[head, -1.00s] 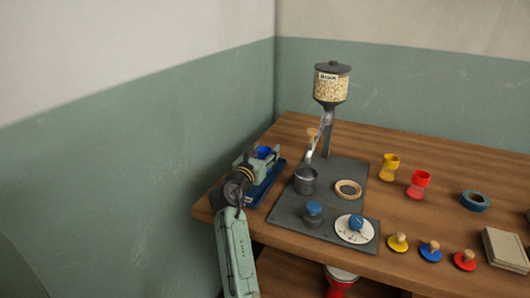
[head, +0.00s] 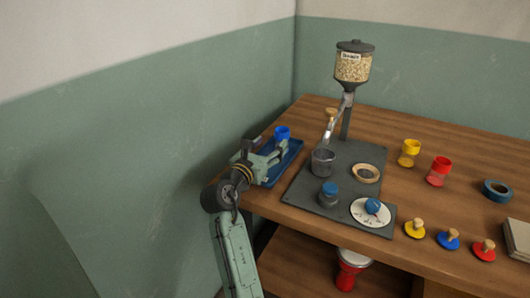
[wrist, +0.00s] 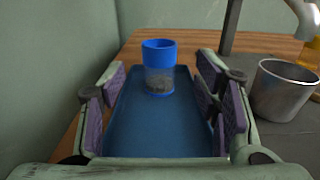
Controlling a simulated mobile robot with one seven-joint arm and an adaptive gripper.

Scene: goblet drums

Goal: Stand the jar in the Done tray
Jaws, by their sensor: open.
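The jar (head: 282,132) has a blue top and a clear lower part with a little grainy stuff inside. It stands upright at the far end of a blue tray (head: 286,171); no label on the tray is readable. In the wrist view the jar (wrist: 159,70) shows ahead, centred between the fingers, with the tray floor (wrist: 150,130) below. My gripper (head: 267,153) is open over the tray, its purple-padded fingers apart on either side and not touching the jar.
Right of the tray, a dark board (head: 300,191) bears a metal cup (head: 322,162), a wooden ring (head: 366,174), a blue-knobbed weight (head: 328,194) and a dial (head: 372,213). A grain hopper (head: 354,66) stands behind. The wall is close on the left.

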